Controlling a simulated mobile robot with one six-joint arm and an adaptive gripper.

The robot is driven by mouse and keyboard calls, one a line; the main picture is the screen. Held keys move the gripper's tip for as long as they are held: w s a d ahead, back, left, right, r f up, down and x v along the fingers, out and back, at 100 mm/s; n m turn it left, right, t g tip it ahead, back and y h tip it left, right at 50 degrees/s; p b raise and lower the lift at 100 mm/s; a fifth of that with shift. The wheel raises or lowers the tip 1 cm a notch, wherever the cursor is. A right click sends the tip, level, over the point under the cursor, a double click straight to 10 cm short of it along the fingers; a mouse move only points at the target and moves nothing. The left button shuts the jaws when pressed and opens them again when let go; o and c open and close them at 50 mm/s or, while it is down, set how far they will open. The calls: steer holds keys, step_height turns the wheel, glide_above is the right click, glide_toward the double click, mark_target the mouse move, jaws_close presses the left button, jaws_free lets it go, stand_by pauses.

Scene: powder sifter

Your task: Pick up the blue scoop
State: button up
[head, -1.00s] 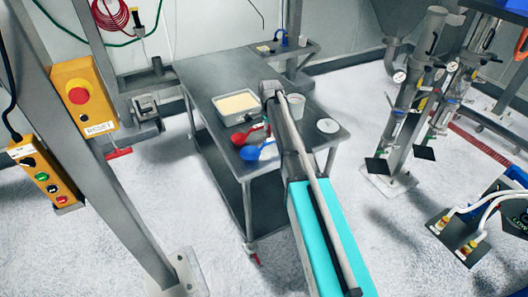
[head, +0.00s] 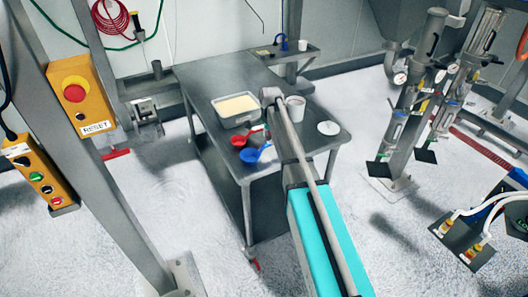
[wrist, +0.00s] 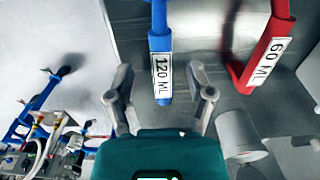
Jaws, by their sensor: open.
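The blue scoop (head: 251,154) lies near the table's front edge in the head view. In the wrist view the blue scoop's handle (wrist: 161,40), with a white "120 ML" label, points down the picture towards my gripper (wrist: 162,98). My gripper is open, with one finger on each side of the handle's end in the picture. I cannot tell how far above or below the handle the fingers are. The scoop's bowl is out of the wrist view. In the head view my arm hides the gripper.
A red scoop (head: 239,140) lies beside the blue one; its "60 ML" handle (wrist: 268,50) shows in the wrist view, right of my gripper. A tray of pale powder (head: 237,107), a white cup (head: 296,108) and a round white lid (head: 328,128) are on the steel table (head: 205,82).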

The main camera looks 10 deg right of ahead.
mark_target(269, 143)
steer(key=shift+s+f+b, duration=0.1)
steer(key=shift+f+b, duration=1.7)
steer(key=shift+f, duration=0.25)
jaws_close()
